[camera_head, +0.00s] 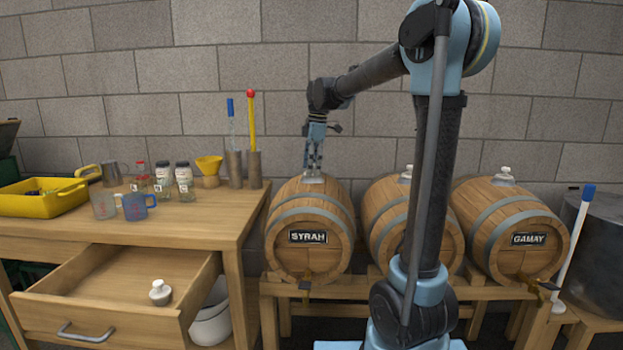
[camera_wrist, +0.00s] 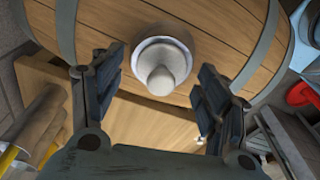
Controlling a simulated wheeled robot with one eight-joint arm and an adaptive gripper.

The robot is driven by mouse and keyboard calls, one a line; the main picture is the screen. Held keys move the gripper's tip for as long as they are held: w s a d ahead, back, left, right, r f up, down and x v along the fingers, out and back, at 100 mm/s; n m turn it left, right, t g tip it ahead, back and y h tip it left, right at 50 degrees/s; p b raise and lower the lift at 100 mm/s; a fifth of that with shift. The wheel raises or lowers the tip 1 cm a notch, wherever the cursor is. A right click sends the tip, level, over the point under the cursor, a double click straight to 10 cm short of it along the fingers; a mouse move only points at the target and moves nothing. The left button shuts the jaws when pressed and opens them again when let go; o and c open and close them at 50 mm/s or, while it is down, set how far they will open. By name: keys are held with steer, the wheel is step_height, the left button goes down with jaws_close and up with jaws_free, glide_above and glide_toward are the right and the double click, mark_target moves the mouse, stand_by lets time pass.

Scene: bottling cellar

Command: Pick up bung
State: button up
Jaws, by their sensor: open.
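A pale grey bung (camera_wrist: 163,66) sits in a light collar on top of the wooden SYRAH barrel (camera_head: 296,213). My gripper (camera_head: 313,172) is over the top of that barrel, pointing down. In the wrist view, its dark fingers (camera_wrist: 160,84) are apart on either side of the bung, with gaps to both sides and nothing held. In the head view, the gripper mostly hides this bung. Another pale bung (camera_head: 160,293) stands in the open drawer (camera_head: 75,283). Light bungs also top the middle barrel (camera_head: 380,205) and the GAMAY barrel (camera_head: 493,228).
The workbench (camera_head: 228,205) at left carries a yellow tray (camera_head: 45,208), mugs, jars, a yellow funnel (camera_head: 209,166) and upright tools in metal cylinders (camera_head: 254,170). The barrels stand on a wooden rack (camera_head: 342,287) before a block wall. A metal vessel (camera_head: 601,250) is at far right.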

steer(key=shift+c, duration=0.5)
steer(key=c, duration=1)
steer(key=shift+c, duration=0.2)
steer(key=shift+r, duration=0.2)
steer(key=shift+c, duration=0.5)
step_height(320, 180, up, 10)
steer(key=shift+f, duration=0.15)
